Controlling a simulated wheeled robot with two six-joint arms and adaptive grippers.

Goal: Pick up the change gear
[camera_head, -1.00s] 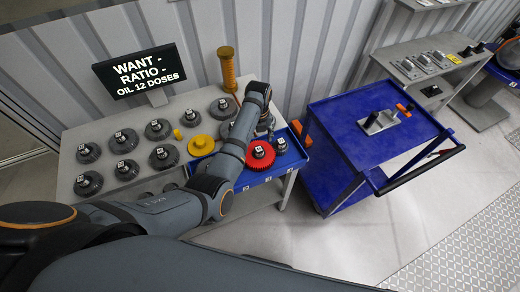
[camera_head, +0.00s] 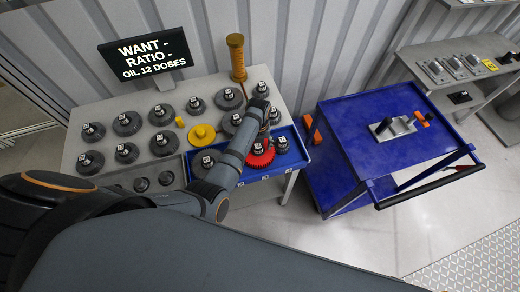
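Several dark change gears with white-labelled hubs stand on the grey bench, such as one at the left (camera_head: 89,162) and one at the back (camera_head: 228,99). A red gear (camera_head: 261,158) with a dark labelled hub sits in a blue tray (camera_head: 297,161) at the bench's right end, beside a small dark gear (camera_head: 282,146). My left arm reaches across the bench from the lower left. My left gripper (camera_head: 264,132) is low at the tray's back left, close to the red gear. The wrist largely hides its fingers, so its opening and any contact do not show. My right gripper is out of view.
A sign (camera_head: 146,57) reads "WANT - RATIO - OIL 12 DOSES". A yellow upright cylinder (camera_head: 237,57) stands at the back of the bench, and a yellow disc (camera_head: 202,134) lies mid-bench. A blue cart (camera_head: 350,140) stands to the right, with clear floor in front.

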